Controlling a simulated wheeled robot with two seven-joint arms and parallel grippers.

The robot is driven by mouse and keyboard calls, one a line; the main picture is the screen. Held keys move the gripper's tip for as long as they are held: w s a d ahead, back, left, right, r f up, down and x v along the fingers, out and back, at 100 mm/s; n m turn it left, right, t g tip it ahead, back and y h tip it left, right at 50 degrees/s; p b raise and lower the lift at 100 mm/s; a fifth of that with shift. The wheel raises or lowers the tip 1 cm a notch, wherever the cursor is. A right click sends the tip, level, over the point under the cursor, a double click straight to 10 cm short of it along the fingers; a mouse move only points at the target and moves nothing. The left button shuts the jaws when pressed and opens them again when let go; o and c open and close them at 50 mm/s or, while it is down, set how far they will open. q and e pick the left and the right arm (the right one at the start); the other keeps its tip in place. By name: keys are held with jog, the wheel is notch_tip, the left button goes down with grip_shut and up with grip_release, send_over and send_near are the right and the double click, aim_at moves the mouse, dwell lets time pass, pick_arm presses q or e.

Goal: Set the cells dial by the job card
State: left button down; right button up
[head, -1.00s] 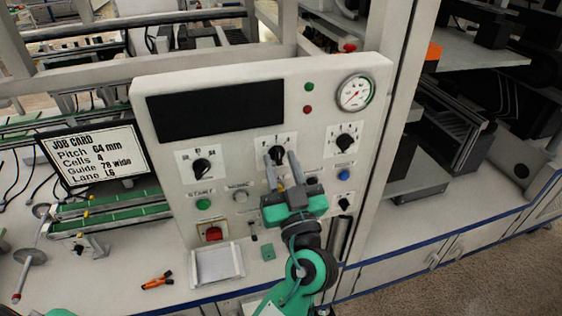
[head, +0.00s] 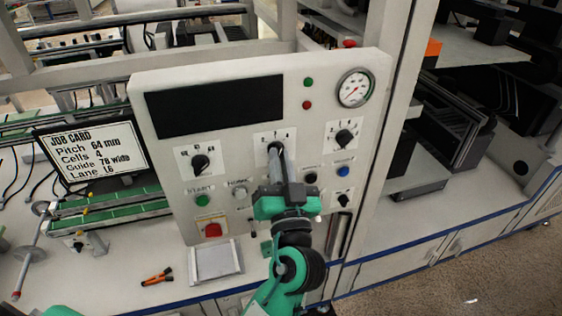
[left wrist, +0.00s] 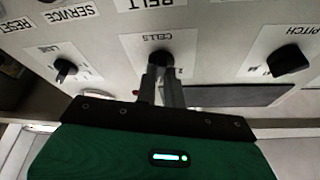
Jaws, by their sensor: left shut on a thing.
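The job card (head: 88,155) stands at the left and reads Pitch 64 mm, Cells 4, Guide 78 wide, and a lane line. The cells dial (head: 275,147) is the black knob in the upper middle of the white control panel (head: 215,150). My left gripper (head: 279,157) is shut on it, its fingers reaching up from below. In the left wrist view, the picture is upside down and the cells dial (left wrist: 161,58) sits under the CELLS label, between the fingertips. The fingers hide much of the knob, so I cannot tell its setting. My right gripper is not in view.
The pitch dial (head: 201,163) is to the left and another dial (head: 344,137) to the right. Below are a green start button (head: 202,200), a red switch (head: 212,230) and a blue button (head: 343,171). An orange-handled tool (head: 157,278) lies beside a tray (head: 215,264).

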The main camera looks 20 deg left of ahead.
pick_arm(q)
jog(key=shift+a+r+m+h+p, duration=0.1)
jog(key=shift+m+h+p, duration=0.55)
jog(key=shift+m, duration=0.6)
jog(key=shift+d+r+m+h+p, duration=0.1)
jog(key=shift+m+h+p, duration=0.4)
jog(key=shift+m+p, duration=0.55)
jog(key=shift+a+m+h+p, duration=0.1)
jog(key=shift+m+h+p, duration=0.45)
jog(key=shift+m, duration=0.85)
jog(key=c, duration=1.5)
grip_release()
jog(key=shift+f, duration=0.1)
jog(key=shift+f, duration=0.1)
